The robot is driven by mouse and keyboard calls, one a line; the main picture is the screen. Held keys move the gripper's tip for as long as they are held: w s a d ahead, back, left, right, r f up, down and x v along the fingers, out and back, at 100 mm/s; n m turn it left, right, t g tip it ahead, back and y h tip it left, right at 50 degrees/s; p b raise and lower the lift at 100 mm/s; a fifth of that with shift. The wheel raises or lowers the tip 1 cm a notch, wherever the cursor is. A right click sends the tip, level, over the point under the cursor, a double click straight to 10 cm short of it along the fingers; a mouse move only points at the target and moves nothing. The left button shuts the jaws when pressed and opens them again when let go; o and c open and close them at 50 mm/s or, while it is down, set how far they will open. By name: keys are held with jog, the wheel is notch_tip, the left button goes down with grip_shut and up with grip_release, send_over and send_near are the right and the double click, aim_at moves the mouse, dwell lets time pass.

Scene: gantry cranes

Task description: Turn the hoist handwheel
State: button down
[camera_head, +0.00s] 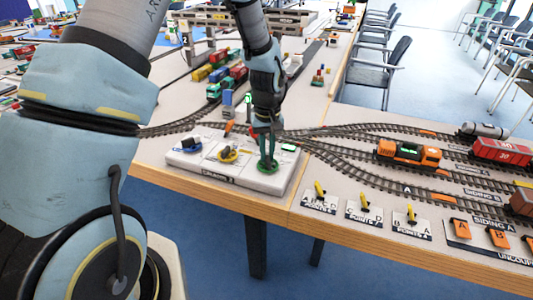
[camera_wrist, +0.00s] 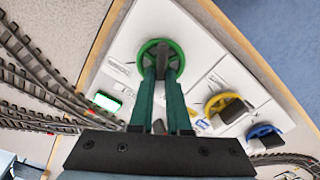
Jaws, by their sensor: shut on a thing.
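A white control panel (camera_head: 255,184) at the table's front edge carries three handwheels: blue (camera_head: 191,145), yellow (camera_head: 227,155) and green (camera_head: 261,170). No readable label shows which is the hoist's. My gripper (camera_head: 267,160) points down over the green handwheel. In the wrist view, the green handwheel (camera_wrist: 181,52) lies at the fingertips of my gripper (camera_wrist: 163,72). The fingers are shut on its dark middle part, and they cover part of the rim. The yellow wheel (camera_wrist: 212,103) and blue wheel (camera_wrist: 263,130) lie to the lower right there, each with a dark block over it.
A small lit green display (camera_wrist: 106,102) sits beside the green wheel. Model tracks with an orange locomotive (camera_head: 408,153) and yellow point levers (camera_head: 365,198) lie to the right. The floor in front of the table edge is free.

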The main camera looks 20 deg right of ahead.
jog(key=m, duration=0.5)
jog(key=shift+d+m, duration=0.2)
jog(key=shift+m, duration=0.1)
jog(key=shift+s+d+m, duration=0.1)
jog(key=shift+m, duration=0.95)
jog(key=shift+s+d+m, duration=0.1)
jog(key=shift+m, duration=0.95)
jog(key=c, duration=0.9)
grip_release()
jog(key=shift+r, duration=0.1)
notch_tip(320, 180, up, 11)
jog(key=shift+f+b, duration=0.2)
jog(key=shift+b, duration=0.55)
